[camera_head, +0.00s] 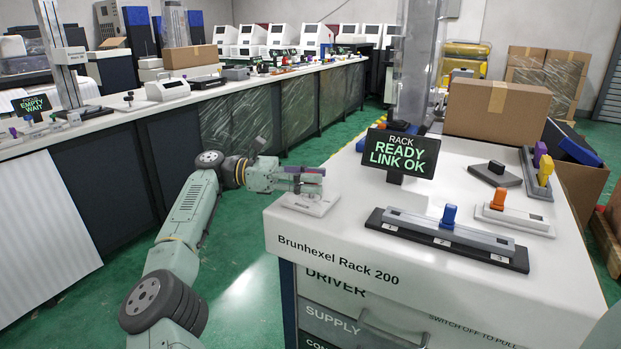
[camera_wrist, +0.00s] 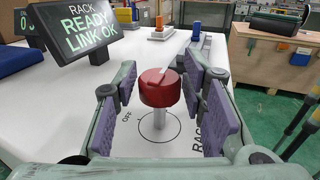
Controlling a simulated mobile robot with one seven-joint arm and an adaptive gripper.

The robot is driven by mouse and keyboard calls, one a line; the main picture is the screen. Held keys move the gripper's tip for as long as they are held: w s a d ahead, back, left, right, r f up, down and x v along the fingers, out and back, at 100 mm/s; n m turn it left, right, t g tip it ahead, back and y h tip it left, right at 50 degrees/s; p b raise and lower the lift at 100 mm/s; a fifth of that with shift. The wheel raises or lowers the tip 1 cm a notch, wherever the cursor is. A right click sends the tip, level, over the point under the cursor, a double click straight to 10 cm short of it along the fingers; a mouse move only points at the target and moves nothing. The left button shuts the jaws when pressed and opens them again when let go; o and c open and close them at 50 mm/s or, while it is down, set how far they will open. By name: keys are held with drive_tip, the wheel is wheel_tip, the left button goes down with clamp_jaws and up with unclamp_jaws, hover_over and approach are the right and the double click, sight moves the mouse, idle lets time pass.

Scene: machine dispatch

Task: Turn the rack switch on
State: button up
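The rack switch is a red round knob (camera_wrist: 160,87) on a pale metal stem, standing on the white surface in the wrist view. A ring is drawn around its foot, with "OFF" printed at its left and part of another label at its right. I cannot tell clearly which way the knob points. In the head view my gripper (camera_head: 306,178) is at the bench's near left corner, above the switch's pale plate (camera_head: 311,204), and hides the knob.
A display (camera_head: 401,153) reading "RACK READY LINK OK" stands close to my gripper. The white bench (camera_head: 370,262) also carries a slotted rail (camera_head: 447,236) with a blue slider, an orange-handled piece (camera_head: 498,199) and a cardboard box (camera_head: 496,95). Green floor lies left of the bench.

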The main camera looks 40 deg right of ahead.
drive_tip(key=shift+o, duration=0.9)
wheel_tip(320, 180, up, 10)
drive_tip(key=shift+f, duration=0.1)
drive_tip(key=shift+w, duration=0.1)
